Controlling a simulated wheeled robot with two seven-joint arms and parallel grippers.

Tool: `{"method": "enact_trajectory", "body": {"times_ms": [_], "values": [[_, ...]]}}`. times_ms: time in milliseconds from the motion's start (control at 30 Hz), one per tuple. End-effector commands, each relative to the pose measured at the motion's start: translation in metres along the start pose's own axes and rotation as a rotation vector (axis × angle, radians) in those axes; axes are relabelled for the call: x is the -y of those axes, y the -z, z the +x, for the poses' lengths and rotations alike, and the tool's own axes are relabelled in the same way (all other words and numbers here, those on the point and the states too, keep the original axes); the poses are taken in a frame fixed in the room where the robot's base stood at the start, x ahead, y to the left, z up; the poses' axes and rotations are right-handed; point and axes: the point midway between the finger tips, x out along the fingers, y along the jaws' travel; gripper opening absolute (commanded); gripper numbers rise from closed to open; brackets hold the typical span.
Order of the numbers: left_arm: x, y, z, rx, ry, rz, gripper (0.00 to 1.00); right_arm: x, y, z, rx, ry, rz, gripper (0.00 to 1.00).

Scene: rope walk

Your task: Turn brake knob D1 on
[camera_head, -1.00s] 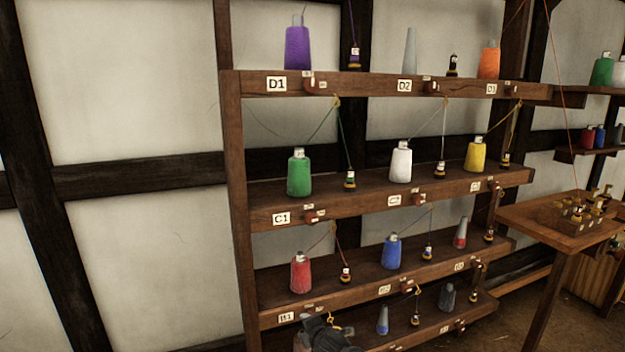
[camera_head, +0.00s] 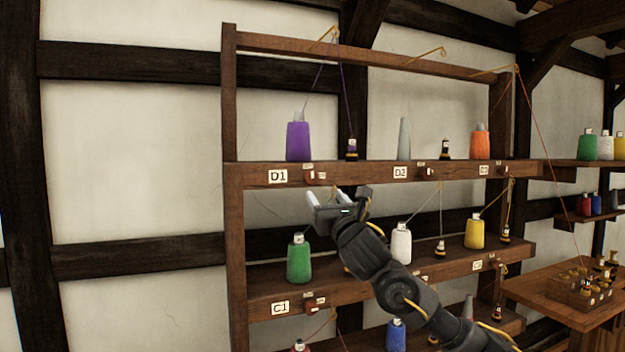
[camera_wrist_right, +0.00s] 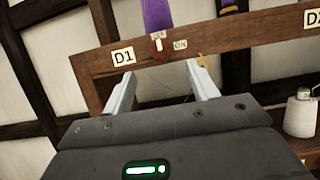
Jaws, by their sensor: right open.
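Brake knob D1 (camera_head: 316,178) is a small dark red knob on the front rail of the top shelf, right of the D1 label (camera_head: 278,177). In the right wrist view knob D1 (camera_wrist_right: 159,49) has a white mark pointing up toward the small label above it. The ON label (camera_wrist_right: 180,45) is to its right. My right gripper (camera_head: 325,198) is open and empty, just below the knob in the head view. In the right wrist view its two fingertips (camera_wrist_right: 162,74) are spread below the knob, apart from it. My left gripper is not in view.
A purple cone (camera_head: 299,138) stands on the shelf above D1, with a small bobbin (camera_head: 352,148) to its right. Knob D2 (camera_head: 429,174) is further right on the rail. Green (camera_head: 299,261) and white (camera_head: 401,245) cones stand on the shelf below, near my right arm.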

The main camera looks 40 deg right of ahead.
Motion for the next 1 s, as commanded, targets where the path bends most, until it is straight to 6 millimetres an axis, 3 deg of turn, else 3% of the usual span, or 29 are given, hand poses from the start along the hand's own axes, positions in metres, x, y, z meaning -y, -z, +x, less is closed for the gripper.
{"method": "enact_trajectory", "body": {"times_ms": [500,700,1000], "values": [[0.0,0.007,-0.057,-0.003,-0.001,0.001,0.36,0.0,-0.004,0.088,-0.002,0.002,0.004,0.58],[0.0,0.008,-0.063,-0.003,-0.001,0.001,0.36,0.0,-0.001,0.102,-0.001,0.001,0.004,0.58],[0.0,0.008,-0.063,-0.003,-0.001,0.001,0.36,0.0,0.001,0.103,-0.001,0.0,0.003,0.58]]}}
